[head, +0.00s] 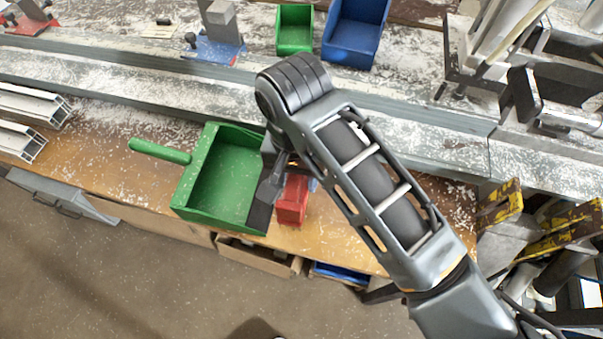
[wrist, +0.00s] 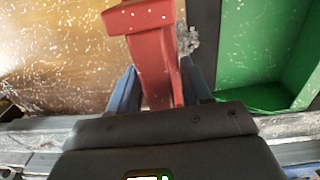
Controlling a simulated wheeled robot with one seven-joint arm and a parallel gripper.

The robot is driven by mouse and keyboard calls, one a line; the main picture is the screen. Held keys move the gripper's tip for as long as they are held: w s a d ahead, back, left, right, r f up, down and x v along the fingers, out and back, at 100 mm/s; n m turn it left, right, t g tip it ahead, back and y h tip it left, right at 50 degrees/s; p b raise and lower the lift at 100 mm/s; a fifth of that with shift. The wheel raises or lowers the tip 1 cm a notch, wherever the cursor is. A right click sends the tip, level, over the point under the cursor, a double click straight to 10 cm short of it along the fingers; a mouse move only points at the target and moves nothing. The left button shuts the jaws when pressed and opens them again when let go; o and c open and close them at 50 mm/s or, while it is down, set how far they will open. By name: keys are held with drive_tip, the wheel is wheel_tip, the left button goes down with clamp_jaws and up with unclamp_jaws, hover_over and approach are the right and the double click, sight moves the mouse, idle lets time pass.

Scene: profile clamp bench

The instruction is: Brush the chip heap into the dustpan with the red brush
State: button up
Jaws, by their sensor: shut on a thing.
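The red brush (head: 292,203) is at the right of the green dustpan (head: 225,180) in the head view. In the wrist view my gripper (wrist: 160,88) is shut on the handle of the brush (wrist: 155,60), with a blue finger on each side. A small grey chip heap (wrist: 188,40) lies right beside the brush, between it and the dark lip of the dustpan (wrist: 262,45). The heap is hidden in the head view. The dustpan lies on the wooden bench, its pan looks empty, and its green handle points left. I cannot tell whether the bristles touch the bench.
The wooden bench top (head: 110,145) is dusted with pale specks. A grey rail (head: 390,125) runs behind the dustpan. White profiles (head: 30,110) lie at the left. Green (head: 294,30) and blue (head: 355,35) bins stand at the back. Yellow-black clamps (head: 500,205) stand at the right.

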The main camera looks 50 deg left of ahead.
drive_tip(key=shift+s+a, duration=0.4)
drive_tip(key=shift+a, duration=0.15)
drive_tip(key=shift+s+a+r, duration=0.2)
drive_tip(key=shift+s+a, duration=0.4)
drive_tip(key=shift+a, duration=0.25)
drive_tip(key=shift+s+a, duration=0.1)
drive_tip(key=shift+s+a+r, duration=0.15)
drive_tip(key=shift+s+a, duration=0.35)
drive_tip(key=shift+a, duration=0.25)
drive_tip(key=shift+s+a, duration=0.6)
drive_tip(key=shift+a, duration=0.25)
